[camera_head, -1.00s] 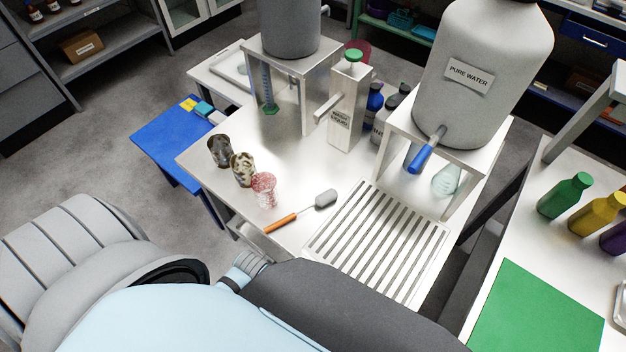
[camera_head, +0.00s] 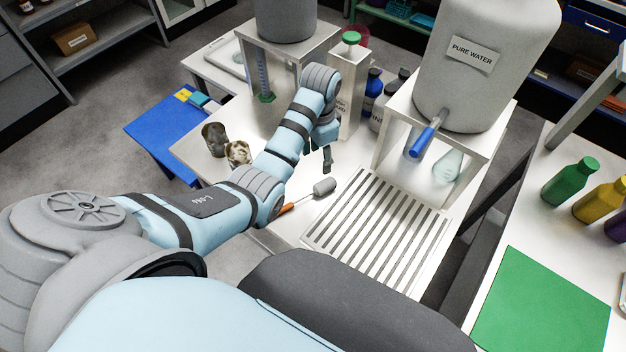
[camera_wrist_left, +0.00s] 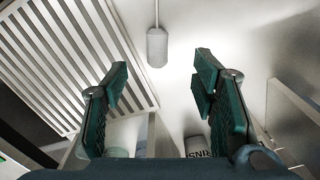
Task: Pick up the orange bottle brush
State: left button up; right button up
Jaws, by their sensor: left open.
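The bottle brush (camera_head: 324,187) lies on the white table, its grey head and thin rod showing. Part of its orange handle (camera_head: 288,208) is hidden behind my left arm in the head view. In the left wrist view the grey head (camera_wrist_left: 157,47) hangs down from the top edge, just beyond the fingertips; the handle is out of frame. My left gripper (camera_head: 318,160) is above the table, near the brush head and farther back. It also shows in the left wrist view (camera_wrist_left: 160,68), open with nothing between its fingers. My right gripper is not in view.
A slotted drain grate (camera_head: 380,232) lies right of the brush. Patterned cups (camera_head: 238,153) stand to the left.

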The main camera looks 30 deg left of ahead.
aim_at(317, 187)
pick_arm(q)
jog(key=f+b, duration=0.1)
jog(key=f, duration=0.3)
jog(key=f+b, duration=0.2)
jog(key=f, duration=0.3)
jog(key=f+b, duration=0.1)
jog(key=f, duration=0.4)
jog(key=shift+s+d, duration=0.15)
jog(key=shift+s, duration=0.15)
jog(key=shift+r, duration=0.1)
jog(key=c, duration=1.3)
jog(key=shift+o, duration=0.2)
jog(key=shift+r, duration=0.1)
